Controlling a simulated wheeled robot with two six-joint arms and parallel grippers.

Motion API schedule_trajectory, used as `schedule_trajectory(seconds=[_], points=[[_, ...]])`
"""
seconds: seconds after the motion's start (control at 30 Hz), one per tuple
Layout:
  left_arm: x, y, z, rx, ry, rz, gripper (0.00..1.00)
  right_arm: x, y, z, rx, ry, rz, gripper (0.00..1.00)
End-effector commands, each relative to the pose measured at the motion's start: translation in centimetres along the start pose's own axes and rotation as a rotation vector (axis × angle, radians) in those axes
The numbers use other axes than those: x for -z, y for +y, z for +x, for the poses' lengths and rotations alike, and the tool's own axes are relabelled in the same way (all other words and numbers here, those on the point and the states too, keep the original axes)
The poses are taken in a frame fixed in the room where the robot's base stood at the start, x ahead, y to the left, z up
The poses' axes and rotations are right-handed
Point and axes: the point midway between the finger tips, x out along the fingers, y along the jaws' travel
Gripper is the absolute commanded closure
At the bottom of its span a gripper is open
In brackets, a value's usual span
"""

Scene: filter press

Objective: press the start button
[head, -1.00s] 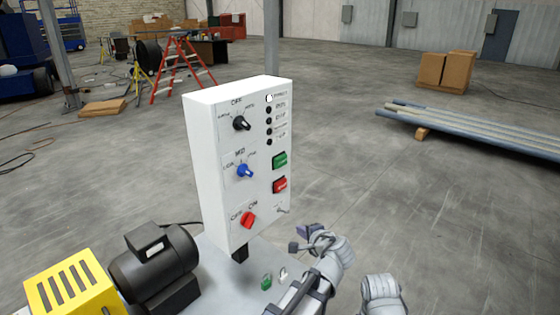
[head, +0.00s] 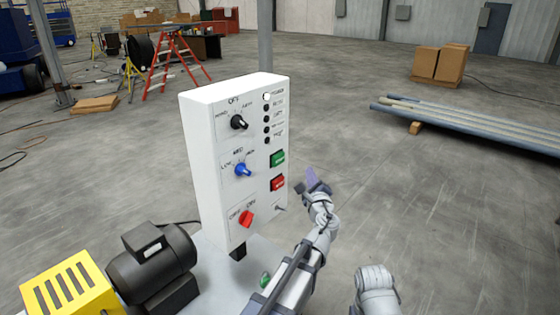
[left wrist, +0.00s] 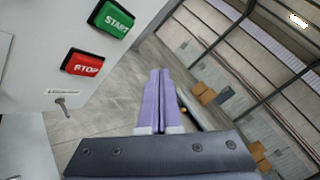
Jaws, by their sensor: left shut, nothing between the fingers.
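The green START button (head: 278,159) is on the front of the white control box (head: 207,160), above the red STOP button (head: 278,183). In the left wrist view the START button (left wrist: 113,19) is at the top left, with the STOP button (left wrist: 82,63) below it. My left gripper (head: 311,175) is just right of the box, near the height of the two buttons. In the left wrist view its purple fingers (left wrist: 160,80) are shut together with nothing between them. They appear apart from the START button. My right gripper cannot be made out.
The box also carries a black knob (head: 238,122), a blue knob (head: 242,170), a red knob (head: 246,218) and a small toggle switch (head: 280,207). A black motor (head: 150,260) and a yellow guard (head: 70,290) stand at lower left.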

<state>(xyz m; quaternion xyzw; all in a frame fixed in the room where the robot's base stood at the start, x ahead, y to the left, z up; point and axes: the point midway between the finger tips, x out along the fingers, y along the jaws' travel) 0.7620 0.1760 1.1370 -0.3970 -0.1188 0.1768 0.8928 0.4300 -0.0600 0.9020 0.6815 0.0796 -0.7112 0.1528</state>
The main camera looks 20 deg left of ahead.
Motion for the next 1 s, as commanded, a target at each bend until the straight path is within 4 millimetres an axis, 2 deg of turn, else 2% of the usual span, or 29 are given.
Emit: schedule_trajectory(seconds=[0.17,0.7,1.0], points=[[-0.4,0.5,0.6,-0.002,-0.002,-0.001,1.0,0.0,0.0,0.0,0.0,0.0,0.0,0.5],[-3.8,3.8,5.2,-0.002,-0.002,-0.002,1.0,0.0,0.0,0.0,0.0,0.0,0.0,0.5],[-4.4,4.5,6.1,-0.001,0.0,-0.003,1.0,0.0,0.0,0.0,0.0,0.0,0.0,0.5]])
